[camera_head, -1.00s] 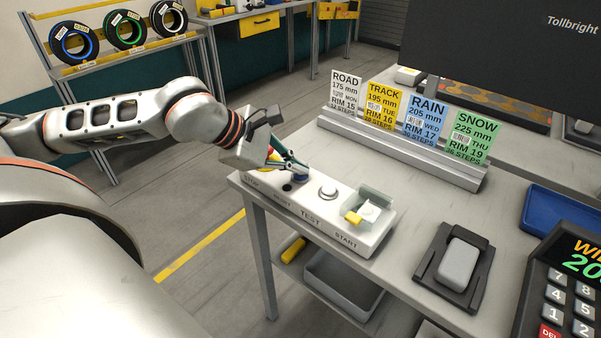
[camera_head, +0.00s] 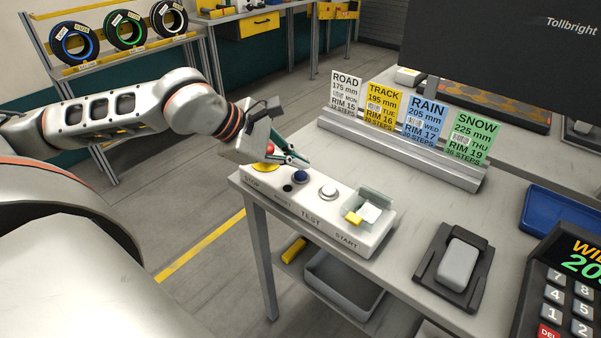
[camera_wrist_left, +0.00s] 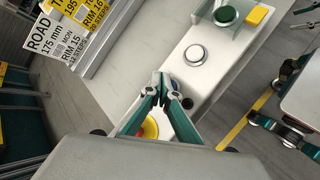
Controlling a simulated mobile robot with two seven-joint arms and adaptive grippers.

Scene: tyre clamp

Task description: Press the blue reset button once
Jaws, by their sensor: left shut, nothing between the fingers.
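My left gripper (camera_head: 304,162) is shut and empty. Its fingertips are just above and behind the blue button in the head view, with the button's top showing clear below them. In the left wrist view the shut fingertips (camera_wrist_left: 164,88) cover most of the blue button's place.
The red and yellow STOP button (camera_head: 266,165) is beneath the gripper's fingers. A clear guard with a yellow tab (camera_head: 354,218) covers the START end. Signs (camera_head: 427,118) stand in a rail behind.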

